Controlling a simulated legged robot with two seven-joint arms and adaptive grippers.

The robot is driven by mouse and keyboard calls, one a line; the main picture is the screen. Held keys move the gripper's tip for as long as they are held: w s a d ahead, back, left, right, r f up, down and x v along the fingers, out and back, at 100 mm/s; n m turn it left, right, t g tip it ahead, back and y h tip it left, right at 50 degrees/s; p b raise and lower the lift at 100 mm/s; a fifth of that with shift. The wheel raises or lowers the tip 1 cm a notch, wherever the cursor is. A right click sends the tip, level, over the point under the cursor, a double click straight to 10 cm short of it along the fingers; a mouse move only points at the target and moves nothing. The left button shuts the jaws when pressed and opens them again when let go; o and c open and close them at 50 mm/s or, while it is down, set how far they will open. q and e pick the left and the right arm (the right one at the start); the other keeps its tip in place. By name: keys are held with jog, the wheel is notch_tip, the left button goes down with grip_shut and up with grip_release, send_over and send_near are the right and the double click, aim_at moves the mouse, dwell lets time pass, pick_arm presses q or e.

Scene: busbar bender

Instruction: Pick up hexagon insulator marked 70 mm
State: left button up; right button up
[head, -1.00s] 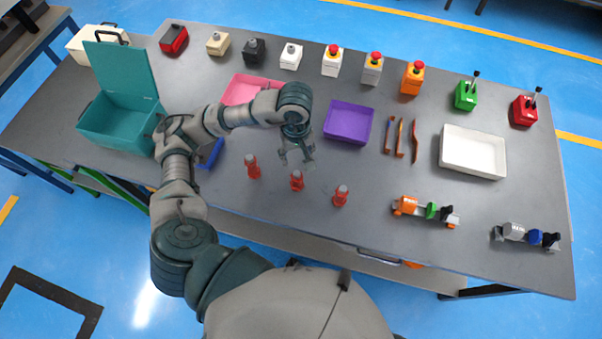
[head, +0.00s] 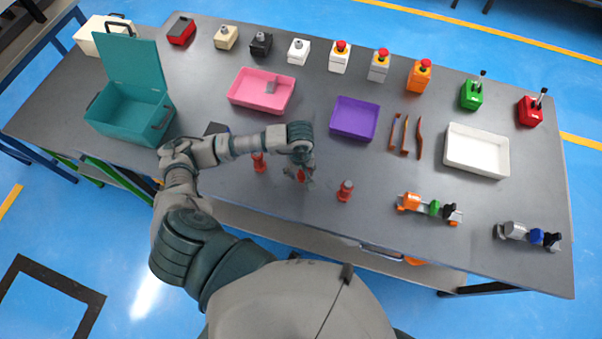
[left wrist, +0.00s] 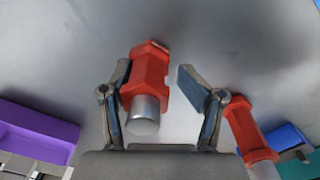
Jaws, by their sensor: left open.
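Three red hexagon insulators with grey metal ends stand near the table's front edge in the head view: a left one (head: 259,163), a middle one (head: 301,175) and a right one (head: 345,191). My left gripper (head: 304,181) is over the middle one and partly hides it. In the left wrist view the left gripper (left wrist: 156,72) is open, with the middle insulator (left wrist: 150,72) between its fingers, close to the left finger. The left insulator (left wrist: 243,124) is outside the right finger and partly hidden. No size marking is readable. My right gripper is not in view.
A pink tray (head: 240,99) holding a grey piece and a purple tray (head: 336,131) lie behind the insulators. A teal open box (head: 118,122) is at the left. A white tray (head: 452,161) and two clamp-like devices are at the right. Several coloured switch boxes line the back.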

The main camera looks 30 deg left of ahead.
pick_arm(q)
jog(key=shift+a+f, duration=0.1)
jog(key=shift+d, duration=0.25)
jog(key=c, duration=0.3)
jog(key=shift+d+r, duration=0.25)
jog(key=shift+d, duration=0.3)
grip_shut()
jog(key=shift+a, duration=0.1)
